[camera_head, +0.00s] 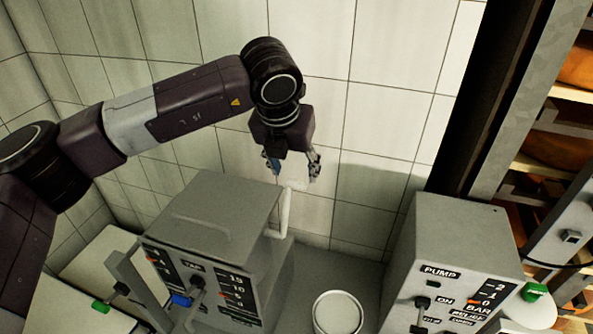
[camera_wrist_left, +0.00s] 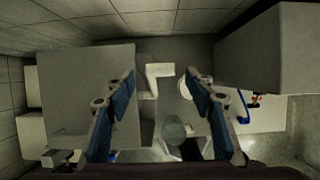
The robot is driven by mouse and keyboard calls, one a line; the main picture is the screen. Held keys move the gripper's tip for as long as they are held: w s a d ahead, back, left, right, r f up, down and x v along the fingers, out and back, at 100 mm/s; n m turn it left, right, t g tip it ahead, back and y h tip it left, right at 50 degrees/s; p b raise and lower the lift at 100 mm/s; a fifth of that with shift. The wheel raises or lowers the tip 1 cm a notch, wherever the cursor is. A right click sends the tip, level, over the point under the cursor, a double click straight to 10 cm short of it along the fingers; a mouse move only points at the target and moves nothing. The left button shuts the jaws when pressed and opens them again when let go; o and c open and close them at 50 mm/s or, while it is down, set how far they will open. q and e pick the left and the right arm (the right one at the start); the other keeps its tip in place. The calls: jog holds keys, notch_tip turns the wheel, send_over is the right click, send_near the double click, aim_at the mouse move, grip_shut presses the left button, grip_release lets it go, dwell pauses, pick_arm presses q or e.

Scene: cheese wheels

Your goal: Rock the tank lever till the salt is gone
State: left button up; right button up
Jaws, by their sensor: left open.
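My left gripper (camera_head: 294,172) is open above and right of the box's back corner, apart from the lever. In the left wrist view my gripper (camera_wrist_left: 160,80) has its blue-padded fingers spread, and I see nothing held between them. I cannot make out any salt. My right gripper is out of view.
A white upright pipe (camera_head: 284,213) stands beside the box. A round white-rimmed vessel (camera_head: 338,314) is at the bottom. The grey PUMP box (camera_head: 452,240) stands right, near shelves (camera_head: 555,140). The tiled wall (camera_head: 310,40) is behind my arm.

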aim_at(297, 180)
pick_arm(q)
jog(key=shift+p+x, duration=0.7)
jog(key=shift+x, duration=1.35)
grip_shut()
